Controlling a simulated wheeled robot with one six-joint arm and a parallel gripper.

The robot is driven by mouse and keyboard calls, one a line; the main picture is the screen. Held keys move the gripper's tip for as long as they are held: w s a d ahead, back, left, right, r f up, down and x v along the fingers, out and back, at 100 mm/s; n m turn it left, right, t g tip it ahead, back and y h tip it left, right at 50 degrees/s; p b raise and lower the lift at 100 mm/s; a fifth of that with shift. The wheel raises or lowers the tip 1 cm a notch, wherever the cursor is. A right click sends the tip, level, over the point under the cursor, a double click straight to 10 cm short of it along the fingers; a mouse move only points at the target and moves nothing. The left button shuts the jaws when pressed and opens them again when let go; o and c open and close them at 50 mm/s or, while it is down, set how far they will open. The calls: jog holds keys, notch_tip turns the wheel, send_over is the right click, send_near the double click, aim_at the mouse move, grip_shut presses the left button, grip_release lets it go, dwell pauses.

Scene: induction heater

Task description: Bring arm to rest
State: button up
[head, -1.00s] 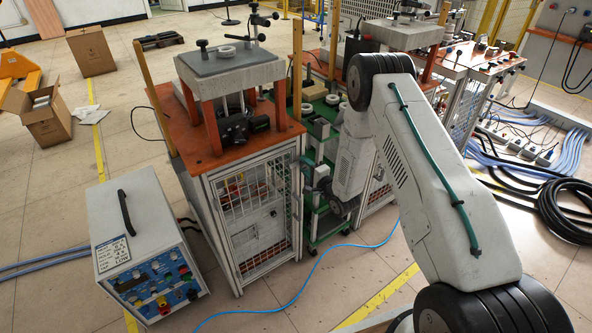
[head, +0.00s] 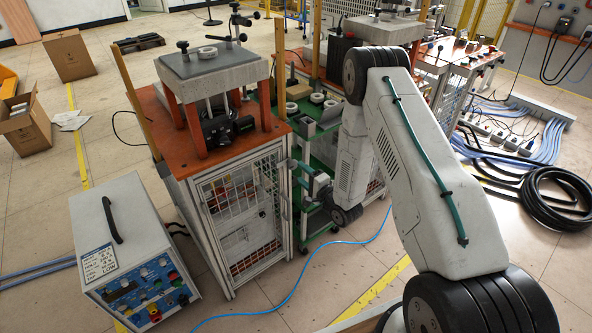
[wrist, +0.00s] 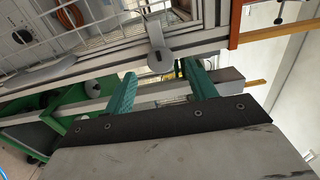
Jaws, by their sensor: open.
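My arm (head: 425,170) reaches up from the lower right of the head view, bends at a black joint and hangs down beside the green cart (head: 335,140). My gripper (wrist: 160,88) shows in the wrist view as two teal fingers, spread apart with nothing between them. In the head view the gripper (head: 305,180) points left toward the caged side of the induction heater station (head: 240,220). The wrist view shows a grey latch or bracket (wrist: 160,52) on the frame just beyond the fingers; I cannot tell whether they touch anything.
A control box (head: 125,245) stands on the floor at left. A blue hose (head: 340,250) crosses the floor in front. Black coiled cable (head: 555,200) and blue cables lie at right. A second station (head: 400,35) stands behind.

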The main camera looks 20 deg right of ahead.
jog(key=shift+s+d, duration=0.15)
jog(key=shift+s, duration=0.55)
